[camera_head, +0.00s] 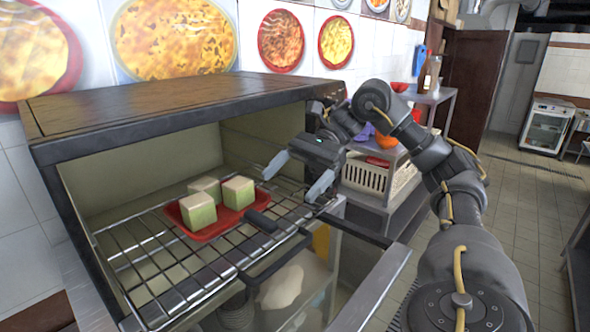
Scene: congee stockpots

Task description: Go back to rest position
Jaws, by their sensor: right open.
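My right gripper (299,175) is open and empty, with its two fingers spread in front of the oven's right side, above the wire rack. My right arm comes in from the lower right and bends over to it. A red tray (228,220) with a dark handle lies on the wire rack (160,262) in the open oven (180,97). Several pale green-sided cubes (198,211) sit on the tray. The gripper is to the right of the tray and apart from it. My left gripper is not in view.
The oven door (372,290) hangs open at the front. A metal shelf unit (385,205) with a white basket (365,178) stands to the right behind my arm. A white appliance (546,125) is at the far right. The tiled floor (530,205) between is mostly clear.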

